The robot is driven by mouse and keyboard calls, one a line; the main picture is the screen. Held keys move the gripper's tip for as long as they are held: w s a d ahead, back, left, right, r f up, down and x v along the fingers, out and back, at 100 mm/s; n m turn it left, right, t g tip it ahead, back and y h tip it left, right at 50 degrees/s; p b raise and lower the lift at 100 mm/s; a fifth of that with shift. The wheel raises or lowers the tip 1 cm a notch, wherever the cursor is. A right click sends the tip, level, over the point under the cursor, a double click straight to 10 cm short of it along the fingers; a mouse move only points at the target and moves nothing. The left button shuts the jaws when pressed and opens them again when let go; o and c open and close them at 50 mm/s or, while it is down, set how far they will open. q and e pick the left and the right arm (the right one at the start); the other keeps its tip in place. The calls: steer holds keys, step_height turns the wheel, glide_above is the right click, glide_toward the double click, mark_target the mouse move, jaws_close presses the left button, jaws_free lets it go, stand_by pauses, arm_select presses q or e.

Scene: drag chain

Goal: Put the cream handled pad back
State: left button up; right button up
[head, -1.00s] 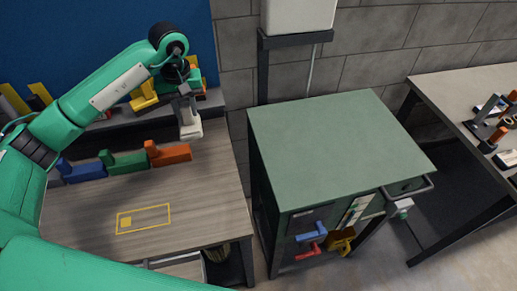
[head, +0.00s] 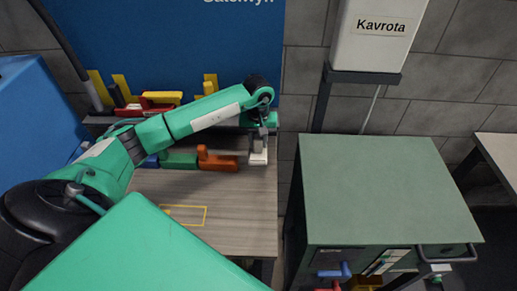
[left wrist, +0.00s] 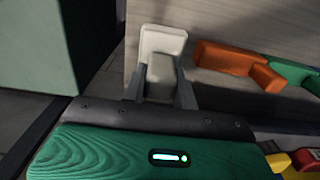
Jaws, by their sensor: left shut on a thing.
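My left gripper (head: 258,140) is shut on the cream handled pad (head: 258,157), just right of the orange handled pad (head: 220,163). In the left wrist view the cream pad (left wrist: 162,42) sits between the two fingers of the gripper (left wrist: 160,88), with its wide part beyond the fingertips. The orange pad (left wrist: 225,58) lies apart from it there. A green pad (head: 180,160) and a mostly hidden blue pad (head: 150,162) continue the row to the left. I cannot tell whether the cream pad touches the table. My right gripper is not in view.
The wooden table (head: 245,205) has a yellow outlined rectangle (head: 185,215) and bare room in front of the row. A rack with yellow and red pieces (head: 160,98) stands behind. A green-topped cabinet (head: 385,190) stands right of the table, across a gap.

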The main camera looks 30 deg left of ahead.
mark_target(258, 153)
arm_select(q)
steer(key=shift+f, duration=0.85)
step_height(258, 153, down, 4)
steer(key=shift+r+p, duration=0.1)
steer(key=shift+p, duration=0.75)
steer(key=shift+f, duration=0.35)
steer(key=shift+f+b, duration=0.2)
steer(key=shift+b, duration=0.1)
steer(key=o, duration=1)
steer(key=shift+c, duration=0.2)
steer(key=shift+r, duration=0.1)
